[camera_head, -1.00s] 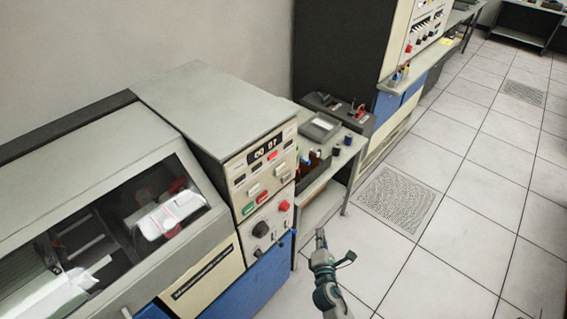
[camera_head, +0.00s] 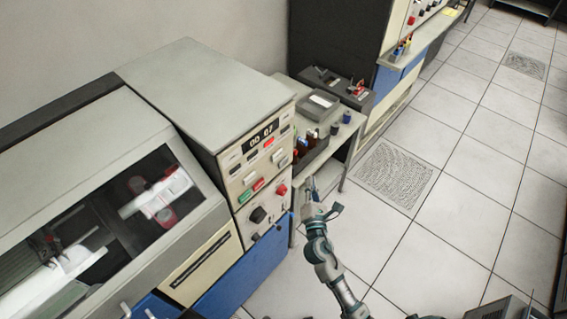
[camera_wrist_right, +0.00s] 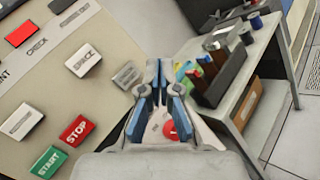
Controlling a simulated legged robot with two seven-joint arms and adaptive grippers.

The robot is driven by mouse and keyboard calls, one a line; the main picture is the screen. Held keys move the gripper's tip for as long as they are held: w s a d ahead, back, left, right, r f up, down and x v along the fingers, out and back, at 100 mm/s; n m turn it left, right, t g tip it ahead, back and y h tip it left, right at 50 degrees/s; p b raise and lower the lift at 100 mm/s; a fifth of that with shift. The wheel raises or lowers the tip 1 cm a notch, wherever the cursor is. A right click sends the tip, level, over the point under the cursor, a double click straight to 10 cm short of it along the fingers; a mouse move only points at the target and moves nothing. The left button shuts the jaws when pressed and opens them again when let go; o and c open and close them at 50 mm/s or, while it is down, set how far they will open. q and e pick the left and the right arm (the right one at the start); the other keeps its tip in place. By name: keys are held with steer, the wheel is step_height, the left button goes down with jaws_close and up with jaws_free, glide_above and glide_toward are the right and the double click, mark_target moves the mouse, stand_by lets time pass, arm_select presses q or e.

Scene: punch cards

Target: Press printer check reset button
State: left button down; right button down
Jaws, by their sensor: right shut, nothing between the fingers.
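The printer's cream control panel (camera_head: 236,168) has a lit counter and several small buttons. In the right wrist view, a red light (camera_wrist_right: 20,34) sits by the label CHECK. A white SPACE button (camera_wrist_right: 83,60), a red STOP button (camera_wrist_right: 76,131) and a green START button (camera_wrist_right: 49,161) are readable. A grey-white button (camera_wrist_right: 127,75) near the fingertips and a white button (camera_wrist_right: 20,121) at left have labels I cannot read. My right gripper (camera_head: 310,185) is shut and empty, right of the panel; its fingertips (camera_wrist_right: 158,76) show in the wrist view. My left gripper is not in view.
A round red knob (camera_head: 282,190) and a black knob (camera_head: 258,214) are low on the panel. A grey side table (camera_head: 349,127) with bottles and boxes stands right of the printer, close to my right gripper. Tiled floor (camera_head: 440,215) lies open at right.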

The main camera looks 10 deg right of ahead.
mark_target(284, 163)
steer(key=w+a+b, duration=0.1)
steer(key=w+a, duration=0.3)
steer(key=w, duration=0.2)
steer(key=shift+a+b, duration=0.3)
steer(key=shift+a, duration=0.1)
steer(key=shift+w, duration=0.1)
stand_by(0.9)
steer(key=shift+w+a+r, duration=0.1)
steer(key=shift+w+a, duration=0.05)
steer(key=shift+w, duration=0.1)
